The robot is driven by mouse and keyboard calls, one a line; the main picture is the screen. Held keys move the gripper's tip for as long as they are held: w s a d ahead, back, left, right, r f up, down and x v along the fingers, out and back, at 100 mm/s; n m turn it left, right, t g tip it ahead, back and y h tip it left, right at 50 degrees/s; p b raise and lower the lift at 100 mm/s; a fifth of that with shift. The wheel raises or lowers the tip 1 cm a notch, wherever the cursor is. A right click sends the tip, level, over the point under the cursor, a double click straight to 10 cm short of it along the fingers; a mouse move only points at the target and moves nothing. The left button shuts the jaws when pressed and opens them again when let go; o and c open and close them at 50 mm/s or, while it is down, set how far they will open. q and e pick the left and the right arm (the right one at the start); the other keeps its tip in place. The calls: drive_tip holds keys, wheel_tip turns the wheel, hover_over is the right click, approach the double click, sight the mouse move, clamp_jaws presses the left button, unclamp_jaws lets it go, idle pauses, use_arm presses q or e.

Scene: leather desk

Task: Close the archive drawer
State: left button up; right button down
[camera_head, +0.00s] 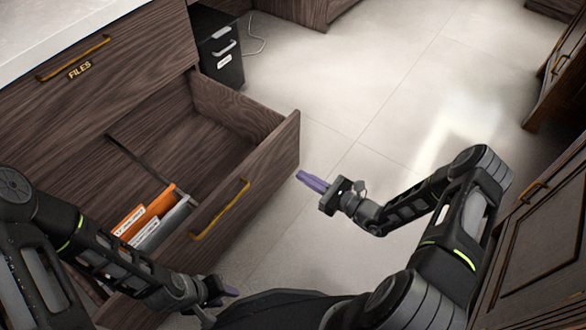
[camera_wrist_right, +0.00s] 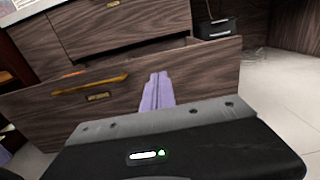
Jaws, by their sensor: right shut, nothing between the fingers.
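The archive drawer (camera_head: 262,180) is pulled far out of the dark wood cabinet, its front carrying a brass handle (camera_head: 220,210). Orange and grey file folders (camera_head: 145,212) stand inside near the front. My right gripper (camera_head: 301,176), with purple fingers, is shut and empty, just to the right of the drawer front's far end. In the right wrist view the fingers (camera_wrist_right: 157,92) point at the drawer front (camera_wrist_right: 200,75), right of its handle (camera_wrist_right: 92,84); I cannot tell if they touch. My left gripper (camera_head: 232,291) is low, near my base; its fingertips are too small to judge.
A closed drawer labelled FILES (camera_head: 120,85) is above the open one, under a pale countertop (camera_head: 50,25). A small black cabinet (camera_head: 222,55) stands behind. Another wood cabinet (camera_head: 545,240) stands at right. The tiled floor (camera_head: 350,90) between is clear.

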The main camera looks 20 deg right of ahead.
sight(261, 152)
drive_tip(key=b+x, duration=0.3)
drive_tip(key=x, duration=0.9)
drive_tip(key=shift+w+a+f, duration=0.1)
drive_tip(key=shift+w+a, duration=0.3)
drive_tip(key=shift+w, duration=0.05)
drive_tip(key=shift+w+a, duration=0.1)
